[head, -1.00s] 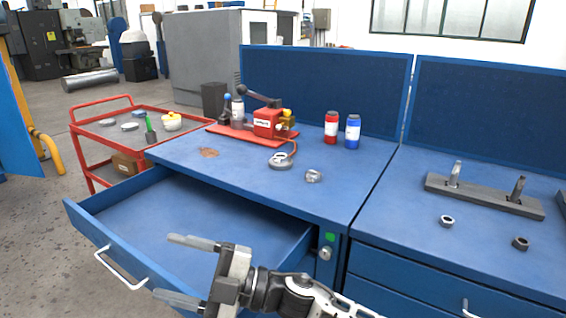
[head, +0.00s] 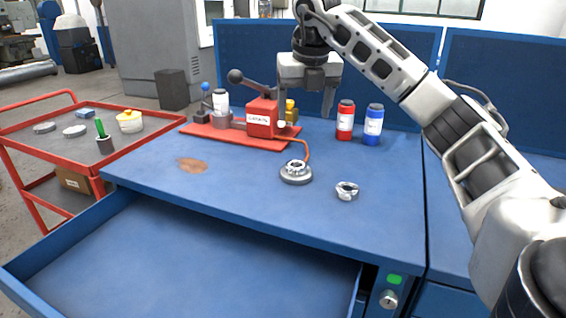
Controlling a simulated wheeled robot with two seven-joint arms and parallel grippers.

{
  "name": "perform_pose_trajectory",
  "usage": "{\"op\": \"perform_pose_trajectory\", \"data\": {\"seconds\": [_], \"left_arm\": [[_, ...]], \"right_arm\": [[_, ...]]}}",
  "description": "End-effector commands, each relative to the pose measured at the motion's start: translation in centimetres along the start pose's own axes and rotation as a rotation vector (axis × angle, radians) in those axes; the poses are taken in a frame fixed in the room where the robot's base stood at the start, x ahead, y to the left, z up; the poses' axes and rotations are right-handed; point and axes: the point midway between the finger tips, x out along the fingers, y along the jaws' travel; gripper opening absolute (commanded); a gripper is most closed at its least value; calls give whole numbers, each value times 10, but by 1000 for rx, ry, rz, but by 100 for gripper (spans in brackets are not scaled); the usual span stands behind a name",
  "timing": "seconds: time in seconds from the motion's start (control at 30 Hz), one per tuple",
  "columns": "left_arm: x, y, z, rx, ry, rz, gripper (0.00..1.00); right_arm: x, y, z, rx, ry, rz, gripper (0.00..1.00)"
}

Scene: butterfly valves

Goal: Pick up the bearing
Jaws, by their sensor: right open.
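A small silver ring-shaped part (head: 347,190) lies on the blue workbench (head: 235,200), right of a round metal base (head: 296,178) with a ring-like top, joined by an orange hose to the red device. I cannot tell for certain which of these is the bearing. My right gripper (head: 305,112) points downward with its fingers apart and empty. In the picture it is above and behind the round base, in front of the blue back panel. My left gripper is not in view.
The red device (head: 262,118) with a black-knobbed lever stands behind the parts. Red (head: 345,120) and blue (head: 373,125) bottles stand right of my gripper. An open drawer (head: 190,265) juts out in front. A red cart (head: 75,150) stands left. The bench's front middle is clear.

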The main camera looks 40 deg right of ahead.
Motion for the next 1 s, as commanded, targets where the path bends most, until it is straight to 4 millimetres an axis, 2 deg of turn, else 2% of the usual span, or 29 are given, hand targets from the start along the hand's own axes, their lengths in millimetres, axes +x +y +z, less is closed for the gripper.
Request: {"op": "perform_pose_trajectory", "data": {"seconds": [0.2,0.4,0.67,0.9,1.0], "left_arm": [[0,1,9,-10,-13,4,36],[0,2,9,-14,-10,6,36],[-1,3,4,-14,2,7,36],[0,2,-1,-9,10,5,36],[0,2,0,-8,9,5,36]], "right_arm": [[49,0,-2,-3,6,-4,72],[85,1,-1,-4,4,-1,72],[104,2,0,-5,3,1,72],[139,5,2,-7,4,1,72],[148,5,2,-6,2,2,72]]}}
